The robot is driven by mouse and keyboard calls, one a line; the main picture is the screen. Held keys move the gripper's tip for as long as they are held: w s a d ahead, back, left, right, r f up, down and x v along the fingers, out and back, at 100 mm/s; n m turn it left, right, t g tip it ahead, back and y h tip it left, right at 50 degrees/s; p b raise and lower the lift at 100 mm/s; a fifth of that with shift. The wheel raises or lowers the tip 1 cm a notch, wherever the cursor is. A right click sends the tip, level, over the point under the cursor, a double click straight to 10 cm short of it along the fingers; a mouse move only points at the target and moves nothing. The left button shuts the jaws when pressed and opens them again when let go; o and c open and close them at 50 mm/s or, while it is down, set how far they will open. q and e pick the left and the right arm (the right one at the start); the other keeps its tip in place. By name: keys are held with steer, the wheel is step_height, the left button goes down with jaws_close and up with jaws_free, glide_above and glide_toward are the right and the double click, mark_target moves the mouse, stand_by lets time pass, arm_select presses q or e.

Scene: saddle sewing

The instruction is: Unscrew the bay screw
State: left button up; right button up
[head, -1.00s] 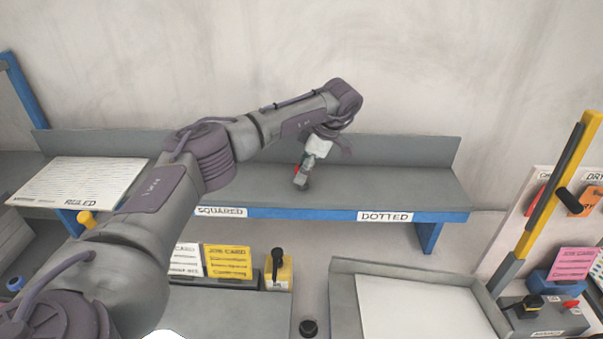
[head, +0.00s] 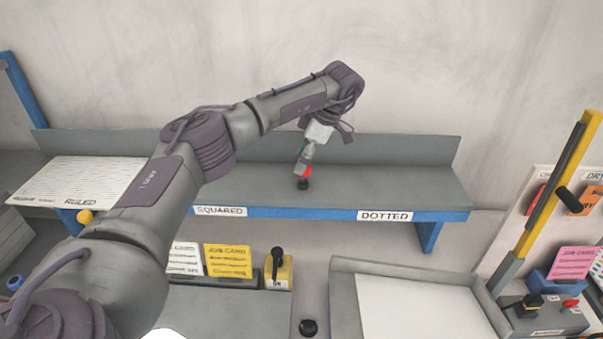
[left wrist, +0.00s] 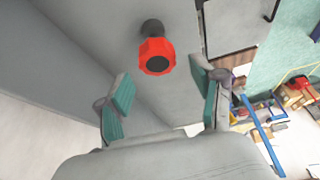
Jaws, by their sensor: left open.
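The bay screw (head: 308,172) has a red knob and a dark base, and stands on the grey shelf between the SQUARED and DOTTED labels. In the left wrist view its faceted red knob (left wrist: 157,62) has a dark round centre, with a dark round part beyond it. My left gripper (head: 304,163) is open at the screw, its fingers pointing down. In the left wrist view the green-padded fingers (left wrist: 162,90) stand apart, with the knob ahead of the gap and apparently untouched. My right gripper is not in view.
The grey shelf (head: 400,183) has a back wall and a blue front edge. A ruled board (head: 85,180) lies at its left. Below are a yellow job card (head: 228,261), a yellow switch box (head: 279,272) and a grey tray (head: 345,300). A yellow lever (head: 550,190) stands at right.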

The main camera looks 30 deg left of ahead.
arm_select(q)
steer(key=shift+r, duration=0.85)
steer(key=m, duration=0.2)
steer(key=m+t, duration=0.1)
steer(key=m, duration=0.1)
steer(key=shift+t+y, duration=0.3)
steer(key=m, duration=0.2)
steer(key=m+t, duration=0.1)
steer(key=m, duration=0.1)
steer(key=shift+s+m+t, duration=0.1)
steer(key=shift+m+t, duration=0.2)
steer(key=shift+m, duration=0.1)
steer(key=m+t+h, duration=0.1)
steer(key=m, duration=0.3)
steer(key=shift+t, duration=0.3)
steer(key=m+h, duration=0.1)
steer(key=m, duration=0.2)
steer(key=shift+f+t, duration=0.1)
steer(key=shift+t, duration=0.3)
steer(key=m+h, duration=0.1)
steer(key=m, duration=0.3)
steer(key=shift+t, duration=0.3)
steer(key=shift+f, duration=0.1)
